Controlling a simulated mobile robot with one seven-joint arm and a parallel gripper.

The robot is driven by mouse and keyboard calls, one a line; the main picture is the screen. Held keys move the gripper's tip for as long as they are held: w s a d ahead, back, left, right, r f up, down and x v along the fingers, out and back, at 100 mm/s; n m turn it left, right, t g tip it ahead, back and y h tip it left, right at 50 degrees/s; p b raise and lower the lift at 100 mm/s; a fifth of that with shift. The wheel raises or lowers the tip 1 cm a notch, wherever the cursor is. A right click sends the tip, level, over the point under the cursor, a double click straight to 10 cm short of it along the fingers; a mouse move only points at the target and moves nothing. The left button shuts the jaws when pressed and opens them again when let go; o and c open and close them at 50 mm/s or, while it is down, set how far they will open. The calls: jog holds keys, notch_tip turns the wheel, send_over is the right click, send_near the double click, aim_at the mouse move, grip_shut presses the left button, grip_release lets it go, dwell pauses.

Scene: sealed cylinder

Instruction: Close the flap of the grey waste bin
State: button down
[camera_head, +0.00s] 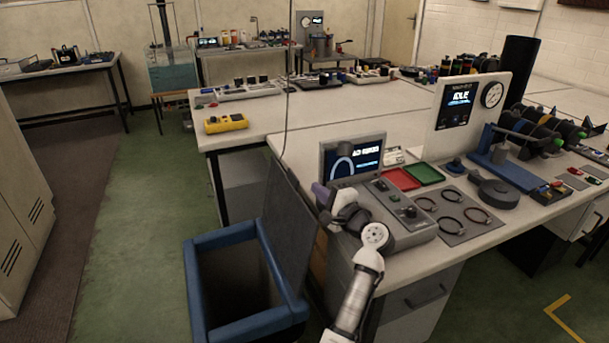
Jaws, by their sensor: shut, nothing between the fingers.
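The waste bin (212,288) stands on the floor at the left side of the workbench. It has a blue rim and a dark, open inside. Its grey flap (287,225) is open and stands nearly upright at the bin's right edge, next to the bench. My gripper (322,196) is just right of the flap's upper part, over the bench's front-left corner. It is small in view and looks shut and empty. I cannot tell whether it touches the flap. The flap's lower right side is partly hidden by the blue rim.
A monitor (353,159) and a grey control box (396,213) stand on the workbench (440,238) close to my gripper. Red (401,179) and green (425,173) trays lie behind the box. Green floor left of the bin is clear; a cabinet (22,190) stands far left.

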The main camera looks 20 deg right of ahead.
jog(key=p+x, duration=0.1)
jog(key=x, duration=0.6)
jog(key=a+f+n+g+h, duration=0.1)
jog(key=a+f+n, duration=0.15)
jog(key=a, duration=0.65)
jog(key=s+a+f+n, duration=0.1)
jog(key=a+n, duration=0.3)
jog(key=a, duration=0.6)
jog(key=a+f+n+g+h, duration=0.15)
jog(key=a+n, duration=0.25)
jog(key=a, duration=0.5)
jog(key=a+f+n+h+b, duration=0.1)
jog(key=a+f+n+b, duration=0.3)
jog(key=f, duration=0.7)
jog(key=a+f+n+h+b, duration=0.1)
jog(key=a+f+n+b, duration=0.3)
jog(key=a+f+b, duration=0.3)
jog(key=shift+s+f, duration=0.25)
jog(key=shift+f, duration=2.45)
